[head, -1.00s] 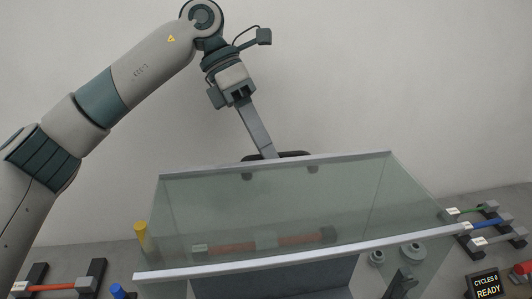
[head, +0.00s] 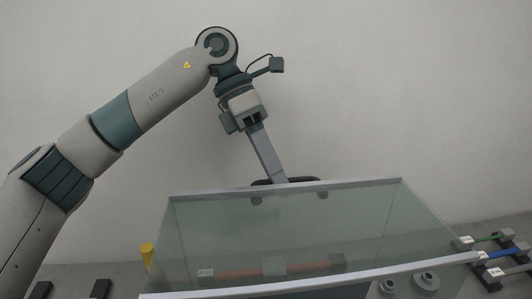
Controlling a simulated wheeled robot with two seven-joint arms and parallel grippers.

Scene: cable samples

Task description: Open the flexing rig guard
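The flexing rig guard (head: 300,232) is a clear greenish panelled cover with a pale metal strip along its upper edge and another along its lower front edge. A black handle (head: 305,180) shows at the upper edge, and its two mounts show through the panel. My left gripper (head: 280,180) comes down from above with its fingers close together at the handle, apparently shut on it. The fingertips are partly hidden at the upper edge. Whether the guard is raised is hard to tell from this angle. My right gripper is not in view.
A reddish cable sample (head: 240,273) shows through the guard. A yellow peg (head: 147,254) stands to its left. Grey round parts (head: 426,281) are at the lower right. Green (head: 487,238) and blue (head: 508,252) cable samples lie farther right. The wall behind is bare.

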